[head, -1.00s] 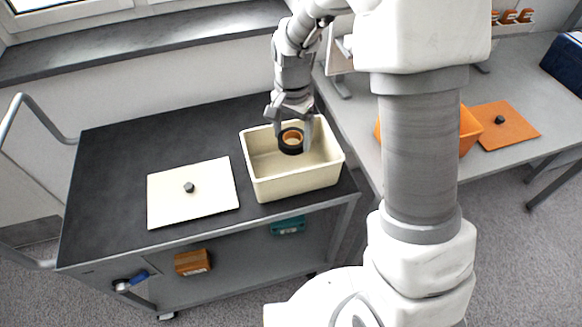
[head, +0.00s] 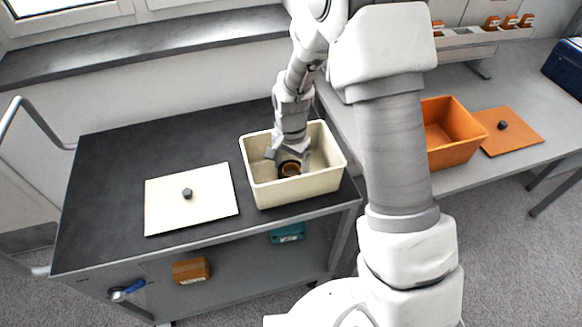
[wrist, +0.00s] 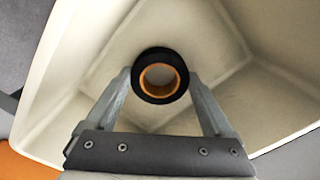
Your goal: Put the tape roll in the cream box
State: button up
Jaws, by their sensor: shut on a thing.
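The tape roll (head: 289,168) is black outside with an orange-brown core; it also shows in the wrist view (wrist: 160,56). My gripper (head: 289,160) is shut on it and holds it inside the cream box (head: 297,190), below the rim level. In the wrist view the two fingers of my gripper (wrist: 160,82) press on either side of the roll, with the cream box's walls (wrist: 70,75) around it. The box is open and stands at the right end of the dark cart top. Whether the roll touches the box floor I cannot tell.
A brown box (head: 190,271) sits on the lower shelf.

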jog(key=shift+f, duration=0.2)
jog(key=o, duration=1.1)
jog(key=shift+r, duration=0.15)
notch_tip(320, 180, up, 11)
jog(key=p, duration=0.2)
notch_tip(320, 180, up, 10)
jog(key=n+t, duration=0.2)
send_over(291, 170)
jog(key=s+d, duration=0.3)
jog(key=s, duration=0.1)
jog(key=s+d+r+n+t, duration=0.1)
jog(key=s+d+r+n, duration=0.2)
jog(key=s+r, duration=0.2)
jog(key=s+d+r+n+t, duration=0.2)
jog(key=s+d+r+n, duration=0.1)
jog(key=s, duration=0.8)
jog(key=shift+s+r+t, duration=0.25)
jog(key=shift+r+t, duration=0.05)
jog(key=shift+r, duration=0.6)
